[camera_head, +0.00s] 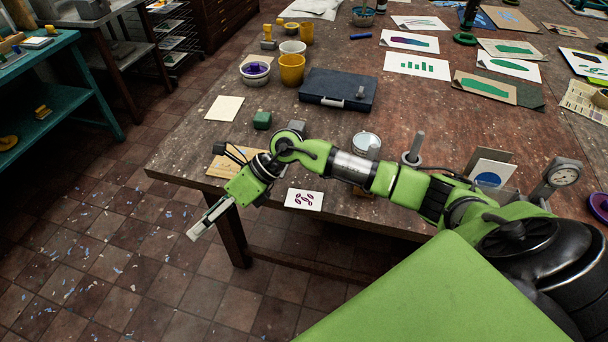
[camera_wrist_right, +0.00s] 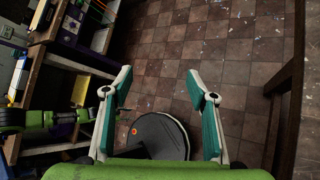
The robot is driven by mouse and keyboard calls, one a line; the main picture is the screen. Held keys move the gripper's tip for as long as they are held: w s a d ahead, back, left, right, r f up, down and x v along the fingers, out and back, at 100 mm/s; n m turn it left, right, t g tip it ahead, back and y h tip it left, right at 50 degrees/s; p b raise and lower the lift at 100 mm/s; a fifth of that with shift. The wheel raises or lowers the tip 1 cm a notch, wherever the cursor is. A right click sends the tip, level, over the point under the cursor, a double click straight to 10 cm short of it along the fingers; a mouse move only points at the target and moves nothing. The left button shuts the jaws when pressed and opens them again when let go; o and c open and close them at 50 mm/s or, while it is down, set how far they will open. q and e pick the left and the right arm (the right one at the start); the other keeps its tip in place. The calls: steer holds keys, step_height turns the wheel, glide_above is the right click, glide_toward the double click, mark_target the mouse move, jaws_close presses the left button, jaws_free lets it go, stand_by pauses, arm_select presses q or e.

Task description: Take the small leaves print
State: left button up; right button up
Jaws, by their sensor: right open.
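The small leaves print (camera_head: 304,200) is a small white card with several dark purple leaf shapes. It lies flat near the front edge of the big worktable (camera_head: 185,140), just below my right forearm in the head view. My right gripper (camera_head: 210,218) is out past the table's front edge, over the floor, left of the print and apart from it. In the right wrist view the gripper (camera_wrist_right: 159,82) is open, with teal pads and nothing between them. The print does not show in the wrist view.
A tan board (camera_head: 222,166) lies partly behind my right wrist. A green block (camera_head: 262,120), a blank card (camera_head: 224,108) and a dark blue case (camera_head: 338,88) stand farther back. A white pot (camera_head: 366,143) stands behind my forearm. The tiled floor (camera_head: 110,250) at left is open.

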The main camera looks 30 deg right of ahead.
steer(key=d+f+n+g+h, duration=0.1)
steer(key=d+f+h, duration=0.15)
steer(key=d, duration=0.35)
steer(key=d+f+n+h, duration=0.1)
steer(key=d+h, duration=0.2)
steer(key=d, duration=0.3)
steer(key=r+g+h, duration=0.1)
steer(key=r+h, duration=0.1)
steer(key=h, duration=0.3)
glide_above(304, 199)
steer(key=shift+d+f, duration=0.1)
steer(key=shift+f, duration=0.15)
step_height(304, 199, down, 7)
steer(key=b, duration=0.4)
steer(key=shift+r, duration=0.15)
steer(key=c, duration=0.7)
